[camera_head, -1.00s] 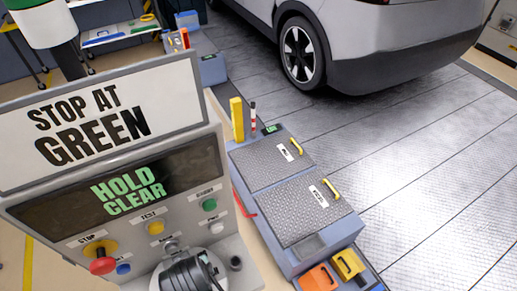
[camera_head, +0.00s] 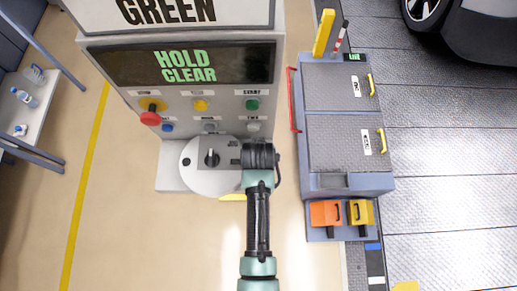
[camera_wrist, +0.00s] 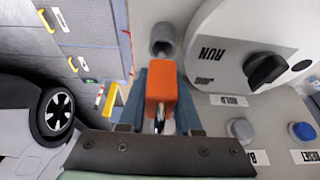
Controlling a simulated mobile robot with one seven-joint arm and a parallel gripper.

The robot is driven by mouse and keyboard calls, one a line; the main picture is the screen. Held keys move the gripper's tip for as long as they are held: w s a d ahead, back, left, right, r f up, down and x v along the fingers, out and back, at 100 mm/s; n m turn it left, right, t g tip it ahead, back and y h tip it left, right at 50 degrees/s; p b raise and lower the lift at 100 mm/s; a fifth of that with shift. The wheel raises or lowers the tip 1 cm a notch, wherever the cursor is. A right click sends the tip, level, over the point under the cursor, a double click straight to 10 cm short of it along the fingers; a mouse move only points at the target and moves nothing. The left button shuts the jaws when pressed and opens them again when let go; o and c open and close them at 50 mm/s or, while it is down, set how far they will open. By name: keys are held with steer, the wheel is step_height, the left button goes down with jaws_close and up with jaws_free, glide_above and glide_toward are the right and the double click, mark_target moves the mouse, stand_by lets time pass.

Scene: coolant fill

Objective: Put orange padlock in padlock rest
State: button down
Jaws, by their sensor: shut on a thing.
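The orange padlock (camera_wrist: 162,84) is between the two blue-grey fingers of my gripper (camera_wrist: 160,108) in the wrist view. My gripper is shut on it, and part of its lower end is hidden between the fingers. Just beyond the padlock is a grey round socket (camera_wrist: 163,36) with a dark opening; it may be the padlock rest, but I cannot tell for sure. In the head view my gripper (camera_head: 260,156) is at the right of the panel's rotary dial, and its fingertips and the padlock are hidden there.
The control panel (camera_head: 185,62) reads HOLD CLEAR and carries several buttons. The rotary dial (camera_head: 190,176) is close beside my gripper. A blue-grey cabinet (camera_head: 345,183) stands to the right, with orange (camera_head: 322,214) and yellow (camera_head: 354,217) blocks at its near end. Open floor lies left.

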step_height(320, 180, down, 2)
steer(key=shift+w, duration=0.1)
steer(key=shift+f+b, duration=0.4)
steer(key=shift+f, duration=0.2)
steer(key=c, duration=0.6)
jaws_free()
steer(key=shift+r+p, duration=0.55)
steer(key=shift+r, duration=0.15)
steer(key=b+v, duration=0.1)
steer(key=v, duration=1.1)
